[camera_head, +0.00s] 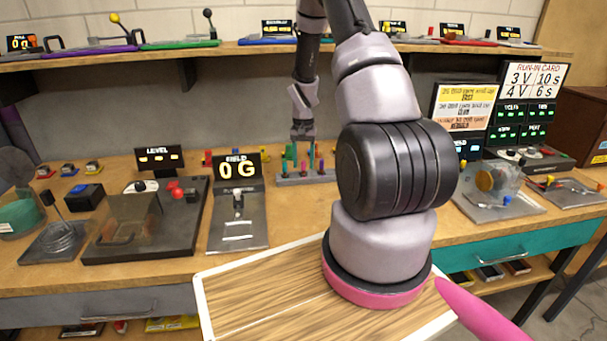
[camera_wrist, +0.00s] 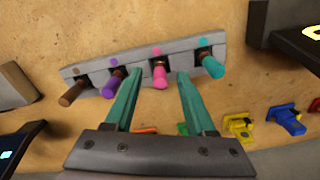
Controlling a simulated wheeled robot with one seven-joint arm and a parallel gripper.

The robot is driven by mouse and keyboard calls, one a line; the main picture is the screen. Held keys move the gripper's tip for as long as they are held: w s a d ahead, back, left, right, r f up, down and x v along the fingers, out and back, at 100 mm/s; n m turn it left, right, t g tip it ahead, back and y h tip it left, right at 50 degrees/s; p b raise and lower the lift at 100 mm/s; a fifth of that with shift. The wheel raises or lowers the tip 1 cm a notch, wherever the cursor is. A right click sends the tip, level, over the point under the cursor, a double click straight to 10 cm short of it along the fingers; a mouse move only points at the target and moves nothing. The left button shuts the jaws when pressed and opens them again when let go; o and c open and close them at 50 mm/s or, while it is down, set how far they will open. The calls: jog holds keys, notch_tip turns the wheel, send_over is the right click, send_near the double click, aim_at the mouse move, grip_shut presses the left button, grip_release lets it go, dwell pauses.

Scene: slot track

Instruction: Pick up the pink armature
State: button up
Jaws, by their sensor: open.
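The pink armature (camera_wrist: 159,76) sits in a grey rack (camera_wrist: 88,67) on the wooden bench, beside brown (camera_wrist: 76,92), purple (camera_wrist: 112,84) and teal (camera_wrist: 211,66) armatures. In the wrist view my gripper (camera_wrist: 154,76) is open, with one green finger on each side of the pink armature. I cannot tell whether the fingers touch it. In the head view my gripper (camera_head: 302,148) is above the rack (camera_head: 292,180), and the armatures look small there.
Several small coloured pieces, among them a yellow one (camera_wrist: 239,127) and a blue one (camera_wrist: 290,121), lie near the rack. A field gauge (camera_head: 237,168) reading 0 G stands to its left. A level station (camera_head: 159,158) is further left. An upper shelf (camera_head: 150,53) runs behind my arm.

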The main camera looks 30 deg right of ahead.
jog(key=shift+f, duration=0.55)
grip_shut()
jog(key=shift+r, duration=0.1)
